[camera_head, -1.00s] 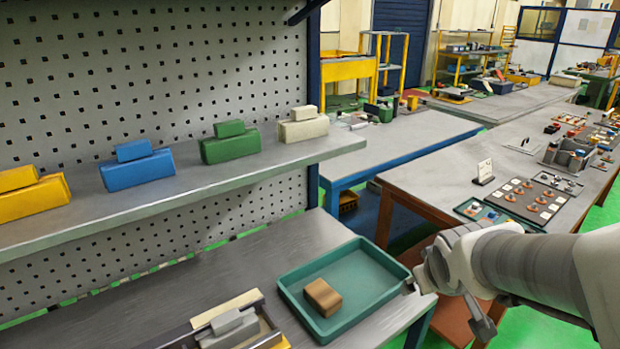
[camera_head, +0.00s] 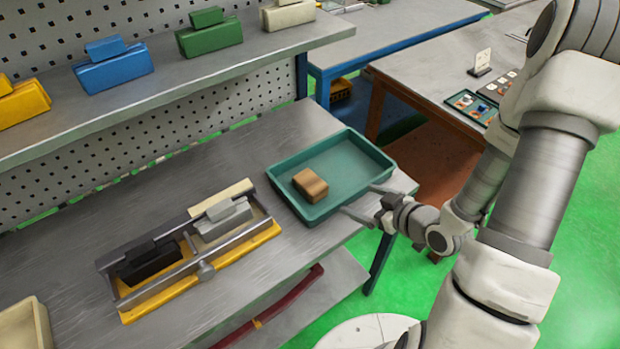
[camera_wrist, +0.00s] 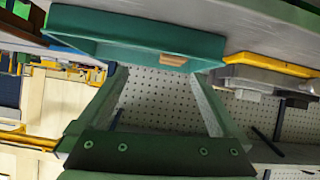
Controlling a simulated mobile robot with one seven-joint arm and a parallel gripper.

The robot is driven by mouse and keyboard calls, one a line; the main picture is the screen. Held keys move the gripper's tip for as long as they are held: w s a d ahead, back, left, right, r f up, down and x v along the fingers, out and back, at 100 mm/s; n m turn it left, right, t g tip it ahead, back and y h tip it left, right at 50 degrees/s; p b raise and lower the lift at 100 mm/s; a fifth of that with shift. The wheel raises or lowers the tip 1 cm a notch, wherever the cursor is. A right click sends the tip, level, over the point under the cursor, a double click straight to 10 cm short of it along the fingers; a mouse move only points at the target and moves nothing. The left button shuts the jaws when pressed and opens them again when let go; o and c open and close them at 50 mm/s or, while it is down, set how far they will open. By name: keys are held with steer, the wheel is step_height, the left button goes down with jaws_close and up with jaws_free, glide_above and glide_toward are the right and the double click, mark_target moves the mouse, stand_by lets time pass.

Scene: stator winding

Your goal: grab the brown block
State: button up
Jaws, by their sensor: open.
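The brown block (camera_head: 310,185) lies in the left part of a teal tray (camera_head: 352,147) on the grey workbench. In the wrist view a small part of the brown block (camera_wrist: 174,60) shows beyond the tray's rim (camera_wrist: 130,45); the rest of it is hidden. My gripper (camera_head: 362,202) is at the tray's front right edge, apart from the block. Its fingers point toward the tray and are spread with nothing between them. In the wrist view both fingers (camera_wrist: 160,100) stand wide apart.
A yellow-based fixture (camera_head: 190,255) holding a black block and a grey block stands left of the tray. A shelf (camera_head: 130,105) above carries yellow, blue, green and white blocks. A cream container (camera_head: 25,325) is at the lower left. The bench behind the fixture is bare.

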mark_target(310, 181)
steer(key=a+y+b, duration=0.1)
steer(key=a+t+b, duration=0.1)
steer(key=shift+s+a+f+y, duration=0.1)
steer(key=shift+a+f+y, duration=0.2)
steer(key=shift+f+y, duration=0.1)
steer(key=b+x, duration=0.3)
steer(key=shift+a+b, duration=0.2)
steer(key=shift+b, duration=0.2)
steer(key=b, duration=0.1)
steer(key=w+b, duration=0.1)
steer(key=b, duration=0.1)
steer(key=shift+w+a+f+b, duration=0.15)
steer(key=shift+a+f+b, duration=0.1)
steer(key=shift+b, duration=0.05)
steer(key=b, duration=0.4)
steer(key=shift+w+a+f+b, duration=0.3)
steer(key=shift+w+a+b, duration=0.05)
steer(key=shift+w+a, duration=0.05)
steer(key=x, duration=1)
steer(key=shift+a+r+b, duration=0.1)
steer(key=shift+r+b, duration=0.25)
steer(key=c, duration=1.5)
